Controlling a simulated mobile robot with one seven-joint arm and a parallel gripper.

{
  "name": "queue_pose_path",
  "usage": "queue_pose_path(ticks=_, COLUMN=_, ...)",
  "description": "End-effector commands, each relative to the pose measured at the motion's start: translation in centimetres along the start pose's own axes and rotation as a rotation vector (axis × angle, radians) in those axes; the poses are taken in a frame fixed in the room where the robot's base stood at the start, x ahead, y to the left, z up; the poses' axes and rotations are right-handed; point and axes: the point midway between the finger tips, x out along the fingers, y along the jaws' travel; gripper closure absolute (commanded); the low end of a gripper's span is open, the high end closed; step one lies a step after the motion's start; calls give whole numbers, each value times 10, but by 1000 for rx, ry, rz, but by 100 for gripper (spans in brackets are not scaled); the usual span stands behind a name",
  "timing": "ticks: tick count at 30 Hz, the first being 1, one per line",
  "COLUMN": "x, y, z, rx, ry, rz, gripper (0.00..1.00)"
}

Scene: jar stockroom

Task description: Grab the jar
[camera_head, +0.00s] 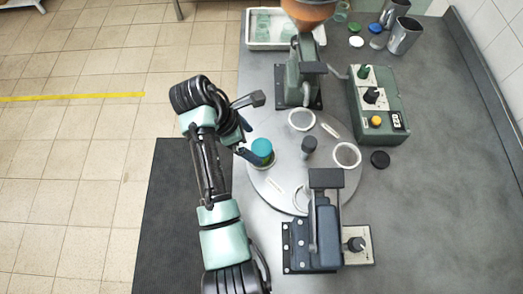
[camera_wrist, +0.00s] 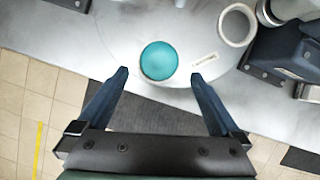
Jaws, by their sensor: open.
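The jar (camera_head: 262,152) has a teal lid and stands upright on the left part of a round metal turntable (camera_head: 335,185). In the wrist view its round teal lid (camera_wrist: 159,60) shows from above, just beyond and between my fingertips. My gripper (camera_head: 243,139) is open beside the jar at its left in the head view. In the wrist view my gripper (camera_wrist: 159,76) has its two dark blue fingers wide apart with nothing held between them. The jar's lower body is mostly hidden under the lid.
White rings (camera_head: 347,155) sit on the turntable around a dark central knob (camera_head: 309,145). A green machine (camera_head: 300,75) stands behind and a dark blue one (camera_head: 323,235) in front. A control box (camera_head: 380,105) with a yellow button is at right.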

Motion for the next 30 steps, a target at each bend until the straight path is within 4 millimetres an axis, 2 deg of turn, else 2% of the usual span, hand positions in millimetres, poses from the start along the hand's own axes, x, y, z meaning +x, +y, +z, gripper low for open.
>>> queue_pose_path(ticks=5, x=11, y=0, z=1, rx=0, ry=1, rz=0, gripper=0)
queue_pose_path(ticks=15, x=55, y=0, z=3, rx=1, ry=1, rz=0, gripper=0)
queue_pose_path(ticks=23, x=60, y=1, z=3, rx=2, ry=1, rz=3, gripper=0)
queue_pose_path(ticks=25, x=59, y=1, z=3, rx=2, ry=1, rz=3, gripper=7)
queue_pose_path(ticks=30, x=59, y=1, z=3, rx=2, ry=1, rz=3, gripper=38)
